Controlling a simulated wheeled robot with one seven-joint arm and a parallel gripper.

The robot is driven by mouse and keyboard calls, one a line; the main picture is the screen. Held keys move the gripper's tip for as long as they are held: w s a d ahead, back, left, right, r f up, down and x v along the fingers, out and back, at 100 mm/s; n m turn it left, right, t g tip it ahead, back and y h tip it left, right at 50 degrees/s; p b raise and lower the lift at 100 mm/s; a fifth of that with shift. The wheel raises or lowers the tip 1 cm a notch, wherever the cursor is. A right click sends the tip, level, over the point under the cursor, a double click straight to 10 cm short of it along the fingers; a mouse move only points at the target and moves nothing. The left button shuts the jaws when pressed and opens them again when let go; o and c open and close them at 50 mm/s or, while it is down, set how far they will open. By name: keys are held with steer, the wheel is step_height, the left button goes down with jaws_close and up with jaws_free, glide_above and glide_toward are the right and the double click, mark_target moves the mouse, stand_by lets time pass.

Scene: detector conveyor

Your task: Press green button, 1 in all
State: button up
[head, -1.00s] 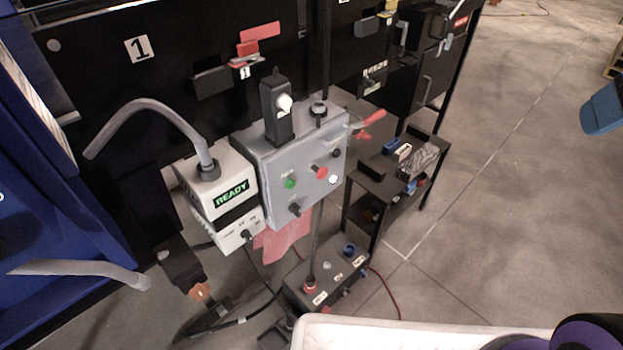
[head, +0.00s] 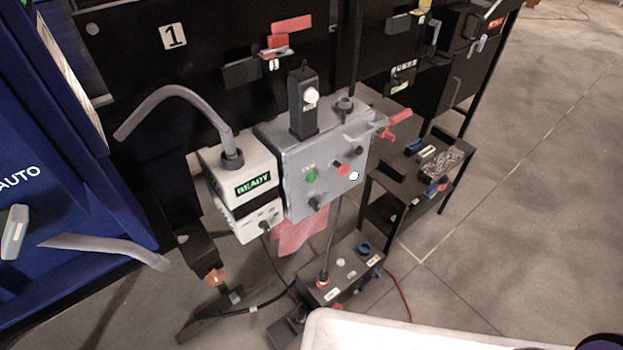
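The green button (head: 311,177) is a small round button on the front of a grey control box (head: 292,199). A red button (head: 343,168) and a white button (head: 353,175) sit to its right, and a black knob (head: 315,203) sits below it. Nothing covers the green button. My gripper is not in view, so its place relative to the button does not show.
A white box with a green READY display (head: 253,184) stands left of the control box, with a grey hose above it. A black box with buttons (head: 345,284) is on the floor below. A white bin rim (head: 400,335) fills the bottom. Open floor (head: 540,180) lies right.

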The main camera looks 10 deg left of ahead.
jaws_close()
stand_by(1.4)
